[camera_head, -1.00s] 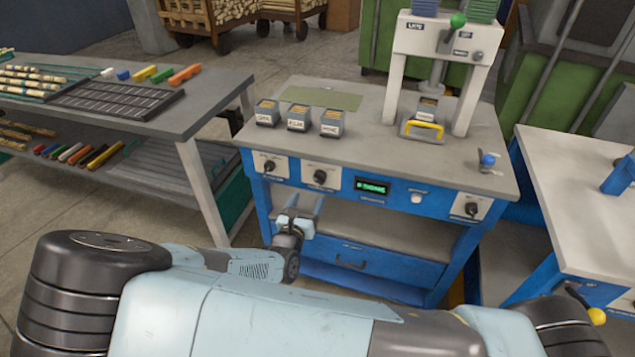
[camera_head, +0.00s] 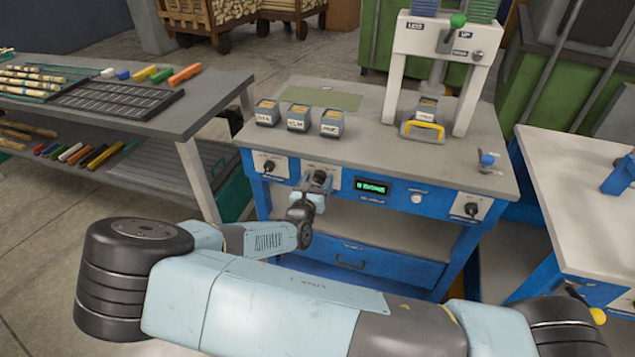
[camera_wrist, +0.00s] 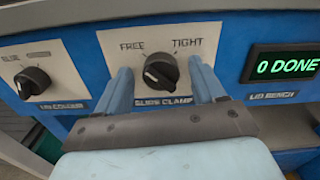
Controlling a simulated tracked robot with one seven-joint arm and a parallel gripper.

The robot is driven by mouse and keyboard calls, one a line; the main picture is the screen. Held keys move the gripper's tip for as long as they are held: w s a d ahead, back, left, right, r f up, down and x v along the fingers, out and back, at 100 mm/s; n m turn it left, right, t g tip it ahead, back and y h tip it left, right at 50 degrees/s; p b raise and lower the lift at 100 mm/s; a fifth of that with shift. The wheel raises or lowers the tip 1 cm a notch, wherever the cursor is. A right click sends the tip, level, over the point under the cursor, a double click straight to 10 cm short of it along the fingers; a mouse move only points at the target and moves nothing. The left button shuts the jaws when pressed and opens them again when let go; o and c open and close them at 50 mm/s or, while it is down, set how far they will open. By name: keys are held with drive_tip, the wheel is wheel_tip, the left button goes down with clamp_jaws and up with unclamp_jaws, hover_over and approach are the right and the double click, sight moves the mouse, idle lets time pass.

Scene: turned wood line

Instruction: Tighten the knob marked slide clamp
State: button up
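The slide clamp knob (camera_wrist: 161,71) is black and round with a pale pointer mark on its left side, on a cream plate labelled FREE at upper left and TIGHT at upper right. My gripper (camera_wrist: 162,84) is open, with one pale blue finger on each side of the knob. Gaps show between the fingers and the knob; I cannot tell whether their tips touch it. In the head view the knob (camera_head: 320,176) is the middle one on the blue bench front, and my gripper (camera_head: 309,195) is just below it, partly hiding its plate.
Another black knob (camera_wrist: 33,83) sits on a plate to the left. A green display (camera_wrist: 287,66) reading "0 DONE" is to the right. A third knob (camera_head: 471,209) is at the bench's right end. A blue drawer (camera_head: 350,263) lies below the shelf.

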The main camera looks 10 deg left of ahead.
drive_tip(key=c, duration=1)
drive_tip(key=shift+m, duration=0.3)
drive_tip(key=m, duration=0.3)
drive_tip(key=shift+m, duration=0.4)
drive_tip(key=m, duration=0.4)
drive_tip(key=shift+d+m, duration=0.15)
drive_tip(key=shift+m, duration=0.15)
drive_tip(key=m, duration=0.4)
drive_tip(key=shift+f, duration=0.15)
drive_tip(key=shift+d+f+m, duration=0.1)
drive_tip(key=shift+d+m, duration=0.05)
drive_tip(key=shift+m, duration=2.25)
drive_tip(key=shift+s, duration=0.1)
drive_tip(key=shift+f, duration=0.1)
